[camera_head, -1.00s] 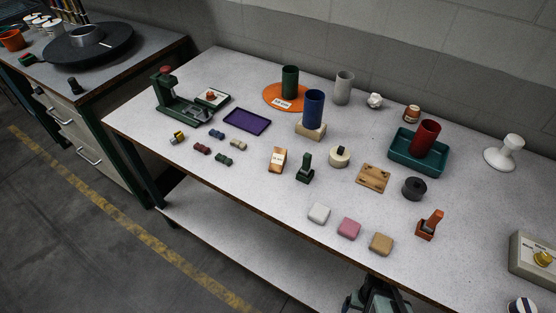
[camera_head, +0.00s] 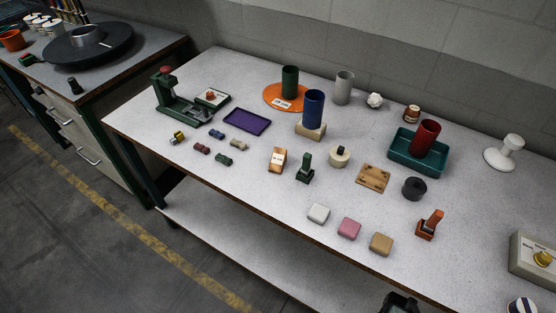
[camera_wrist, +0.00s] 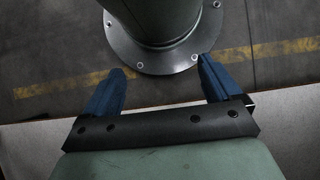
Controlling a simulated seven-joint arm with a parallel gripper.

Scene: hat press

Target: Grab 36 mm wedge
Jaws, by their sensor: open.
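A wooden block with a white label (camera_head: 277,160) stands near the middle of the bench in the head view. It looks like the wedge, but the label is too small to read for certain. My gripper (camera_wrist: 160,66) shows in the wrist view with its two blue fingers wide apart and nothing between them. Below the fingers' view are the floor and my own base, and no wedge shows there. In the head view, a dark part of my arm shows at the bottom edge, well apart from the block.
A green stamp-like piece (camera_head: 305,169) stands just right of the block. A tan block (camera_head: 310,131) under a blue cylinder (camera_head: 313,107) is behind it. White (camera_head: 318,213), pink (camera_head: 349,228) and tan (camera_head: 381,244) pads lie nearer the front edge. Bench left of them is clear.

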